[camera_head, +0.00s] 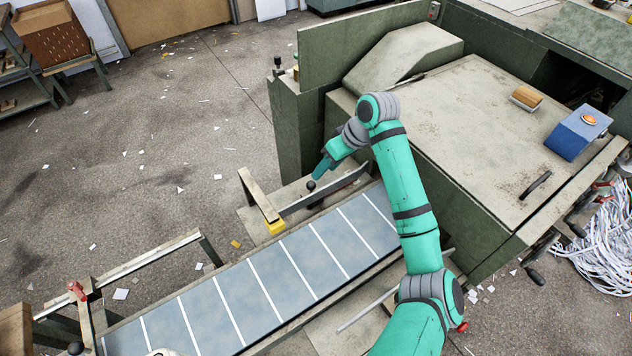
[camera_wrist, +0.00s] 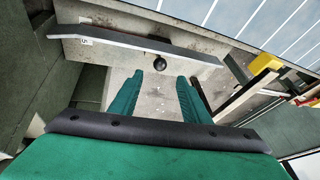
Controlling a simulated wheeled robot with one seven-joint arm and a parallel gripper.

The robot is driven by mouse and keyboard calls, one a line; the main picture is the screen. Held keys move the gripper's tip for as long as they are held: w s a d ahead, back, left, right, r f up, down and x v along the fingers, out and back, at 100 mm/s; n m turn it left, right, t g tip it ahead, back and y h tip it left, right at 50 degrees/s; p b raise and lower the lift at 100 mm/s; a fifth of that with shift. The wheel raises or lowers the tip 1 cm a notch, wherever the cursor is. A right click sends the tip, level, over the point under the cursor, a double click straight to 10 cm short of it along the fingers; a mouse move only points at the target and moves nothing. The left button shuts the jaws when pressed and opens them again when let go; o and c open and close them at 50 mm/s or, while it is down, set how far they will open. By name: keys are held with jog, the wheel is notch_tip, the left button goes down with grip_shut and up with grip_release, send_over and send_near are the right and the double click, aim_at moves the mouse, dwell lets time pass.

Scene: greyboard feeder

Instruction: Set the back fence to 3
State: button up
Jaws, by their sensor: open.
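The back fence (camera_head: 325,190) is a long grey metal bar beside the blue belt, below my gripper in the head view. In the wrist view the fence (camera_wrist: 130,42) runs across the top, with a small white tag near its left end that seems to read 5. A round black knob (camera_head: 311,185) sits at the fence; in the wrist view the knob (camera_wrist: 157,64) shows just beyond my fingertips. My gripper (camera_head: 319,172) points down near the knob. In the wrist view its two green fingers (camera_wrist: 162,80) are apart with nothing between them. I cannot tell the fence's exact setting.
The belt (camera_head: 265,290) with white cross lines runs along the front. A yellow-ended bar (camera_head: 275,227) stands left of the fence. The green machine housing (camera_head: 300,130) rises behind my gripper. A blue box with an orange button (camera_head: 578,132) sits at right. Floor at left is mostly open.

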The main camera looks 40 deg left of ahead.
aim_at(313, 182)
jog(key=x, duration=0.9)
jog(key=shift+a+f, duration=0.1)
jog(key=shift+f, duration=0.05)
jog(key=shift+a, duration=0.1)
grip_shut()
